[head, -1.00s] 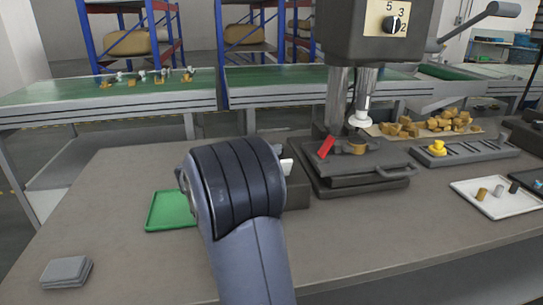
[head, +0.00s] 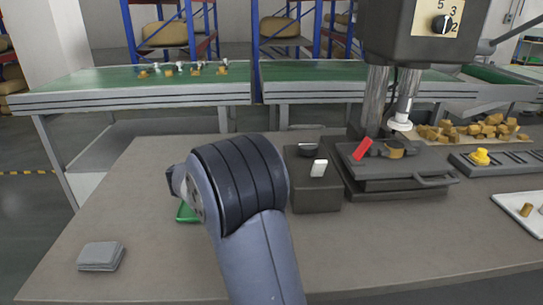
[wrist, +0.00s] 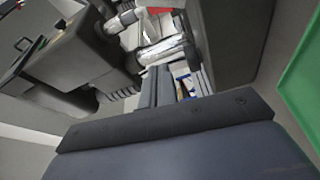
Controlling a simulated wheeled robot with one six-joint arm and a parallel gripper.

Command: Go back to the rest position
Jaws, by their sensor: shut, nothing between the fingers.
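In the head view my bent arm fills the middle and hides the gripper. A green tray (head: 186,213) lies mostly hidden behind my arm; a green edge also shows at the right of the wrist view (wrist: 304,85). A dark box with a white switch (head: 318,190) stands just right of my arm.
A drill press (head: 405,165) with a red handle stands right of the box. Wooden pieces (head: 470,130), a grey rack with a yellow knob (head: 508,164) and a white tray (head: 522,219) are farther right. Grey plates (head: 101,256) lie front left. A green conveyor (head: 130,88) runs behind.

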